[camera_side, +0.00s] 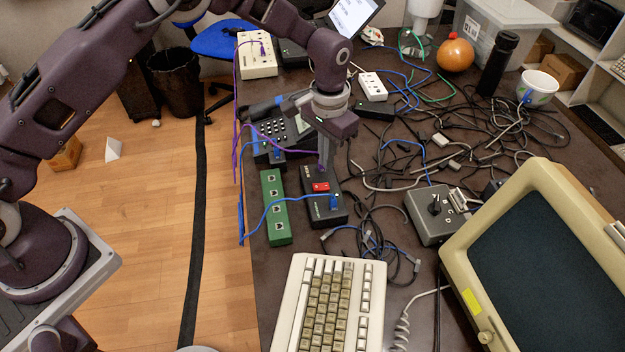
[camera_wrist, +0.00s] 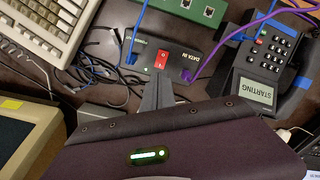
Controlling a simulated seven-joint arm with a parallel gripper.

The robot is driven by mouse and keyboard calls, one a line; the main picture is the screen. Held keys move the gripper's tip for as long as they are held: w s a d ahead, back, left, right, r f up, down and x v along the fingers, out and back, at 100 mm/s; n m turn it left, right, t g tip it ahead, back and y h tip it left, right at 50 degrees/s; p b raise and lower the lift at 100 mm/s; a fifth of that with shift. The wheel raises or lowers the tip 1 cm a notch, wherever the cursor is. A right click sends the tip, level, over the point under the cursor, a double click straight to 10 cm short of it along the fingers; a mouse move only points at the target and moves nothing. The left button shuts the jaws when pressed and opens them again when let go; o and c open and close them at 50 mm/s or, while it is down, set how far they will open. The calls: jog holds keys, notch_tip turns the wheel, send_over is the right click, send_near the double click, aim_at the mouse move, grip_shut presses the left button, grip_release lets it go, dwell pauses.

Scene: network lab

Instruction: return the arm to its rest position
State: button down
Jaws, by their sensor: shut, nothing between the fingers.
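My gripper (camera_side: 324,163) points down over the far end of a black box (camera_side: 324,206) with a red switch (camera_side: 320,187). In the wrist view my gripper's fingers (camera_wrist: 157,88) are together just beside the box (camera_wrist: 168,52), with nothing between them. I cannot tell whether the fingertips touch the box. A blue cable (camera_side: 334,201) is plugged into the box's near end. A purple cable (camera_wrist: 212,58) goes into the end marked DATA IN in the wrist view, and my gripper partly hides that end in the side view.
A green port strip (camera_side: 274,207) lies left of the box, with a phone (camera_wrist: 265,62) nearby. Tangled cables cover the table's right side. A mug (camera_side: 537,88) and an orange ball (camera_side: 455,55) stand farther back.

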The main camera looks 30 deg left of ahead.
jog(key=s+a+r+n+t, duration=0.1)
jog(key=s+a+r, duration=0.25)
jog(key=r, duration=0.45)
jog(key=s+a+r+t, duration=0.1)
jog(key=s+a+r, duration=0.3)
jog(key=r, duration=0.5)
jog(key=s+a+r+n+t, duration=0.1)
jog(key=s+a+r, duration=0.1)
jog(key=s+r, duration=0.5)
jog(key=s+a+r+t, duration=0.1)
jog(key=s+a, duration=0.1)
jog(key=s, duration=0.7)
jog(key=s+a+r+n+t, duration=0.1)
jog(key=s+a, duration=0.1)
jog(key=s, duration=0.7)
jog(key=shift+a+t, duration=0.2)
jog(key=shift+t, duration=0.1)
